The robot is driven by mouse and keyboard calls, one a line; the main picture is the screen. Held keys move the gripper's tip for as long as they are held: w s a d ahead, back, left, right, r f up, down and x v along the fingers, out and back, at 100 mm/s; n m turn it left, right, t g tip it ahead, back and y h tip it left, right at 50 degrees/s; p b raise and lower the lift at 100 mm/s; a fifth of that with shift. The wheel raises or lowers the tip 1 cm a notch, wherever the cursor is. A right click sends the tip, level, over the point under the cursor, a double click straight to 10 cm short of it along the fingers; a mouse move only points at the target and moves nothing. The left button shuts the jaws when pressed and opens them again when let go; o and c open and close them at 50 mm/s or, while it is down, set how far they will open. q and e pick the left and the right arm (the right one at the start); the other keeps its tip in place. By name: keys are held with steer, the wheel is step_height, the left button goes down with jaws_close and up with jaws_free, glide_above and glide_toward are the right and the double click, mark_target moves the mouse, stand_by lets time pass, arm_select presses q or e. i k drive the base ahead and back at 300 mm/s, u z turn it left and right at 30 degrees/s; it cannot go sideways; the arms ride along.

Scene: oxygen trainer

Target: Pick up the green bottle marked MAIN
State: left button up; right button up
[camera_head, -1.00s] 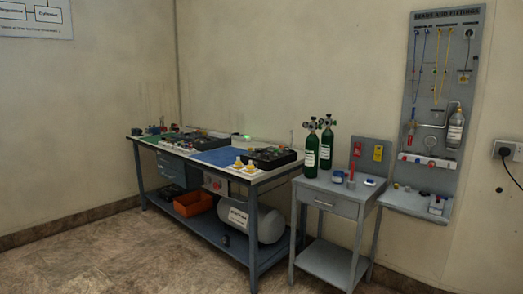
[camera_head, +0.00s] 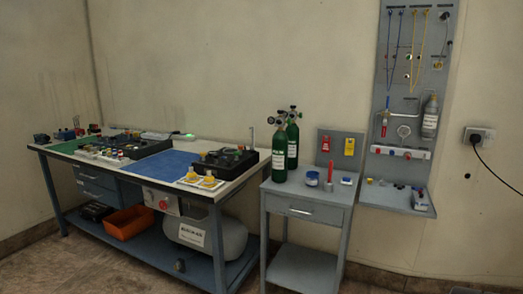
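Two green bottles with metal valves and white labels stand upright on the small grey side table (camera_head: 277,190). The front one (camera_head: 279,160) is nearer to me and to the left. The rear one (camera_head: 293,147) is a little to the right and partly hidden behind it. The label print is too small to read, so I cannot tell which is marked MAIN. Neither of my grippers shows in the head view.
A long workbench (camera_head: 225,198) with a blue mat (camera_head: 170,164) and a black case (camera_head: 224,160) stands left of the side table. A blue-lidded jar (camera_head: 312,179) and red cylinder (camera_head: 330,171) share the side table. A grey panel (camera_head: 414,90) hangs right. Floor shows at lower left.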

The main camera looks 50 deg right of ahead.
mark_target(280, 139)
steer(key=z, duration=0.8)
steer(key=i, duration=1)
steer(key=z, duration=1.1)
